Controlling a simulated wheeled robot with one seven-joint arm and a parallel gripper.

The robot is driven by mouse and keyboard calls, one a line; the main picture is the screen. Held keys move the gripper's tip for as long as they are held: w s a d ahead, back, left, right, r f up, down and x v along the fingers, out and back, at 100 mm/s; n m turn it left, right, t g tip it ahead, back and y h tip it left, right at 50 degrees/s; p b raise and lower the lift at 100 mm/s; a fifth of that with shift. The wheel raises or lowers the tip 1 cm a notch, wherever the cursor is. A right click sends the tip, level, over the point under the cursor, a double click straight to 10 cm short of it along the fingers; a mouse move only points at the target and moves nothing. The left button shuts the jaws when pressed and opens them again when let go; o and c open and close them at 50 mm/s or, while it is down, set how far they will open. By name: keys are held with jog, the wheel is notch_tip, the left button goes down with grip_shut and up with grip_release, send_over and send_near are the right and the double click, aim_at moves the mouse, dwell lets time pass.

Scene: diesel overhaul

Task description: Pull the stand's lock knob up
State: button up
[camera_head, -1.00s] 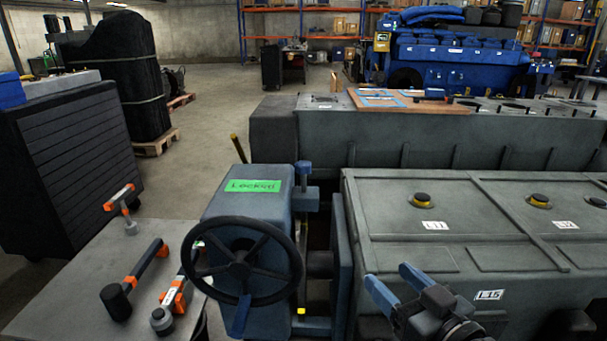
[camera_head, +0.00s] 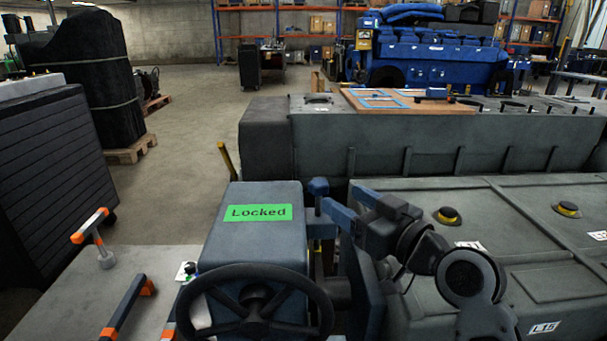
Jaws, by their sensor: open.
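The stand's lock knob (camera_head: 318,187) is a small blue cap on a bracket at the right side of the grey-blue stand housing (camera_head: 256,193). A green label (camera_head: 258,212) on the housing reads "Locked". My gripper (camera_head: 341,196) is open, its two blue fingers pointing left toward the knob, with the tips close to its right side. The knob's top shows clear of the fingers. I cannot tell whether a finger touches the knob. The lower part of the bracket is partly hidden by my gripper.
A black handwheel (camera_head: 257,304) stands at the front of the housing. A workbench (camera_head: 50,285) with orange-and-black tools is at left. The large grey engine block (camera_head: 560,270) with yellow-ringed caps fills the right. A yellow lever (camera_head: 227,160) rises behind the housing. Open floor lies behind at left.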

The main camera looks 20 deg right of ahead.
aim_at(326, 187)
jog(key=x, duration=0.8)
jog(key=shift+w+p, duration=0.25)
jog(key=shift+p, duration=0.15)
grip_shut()
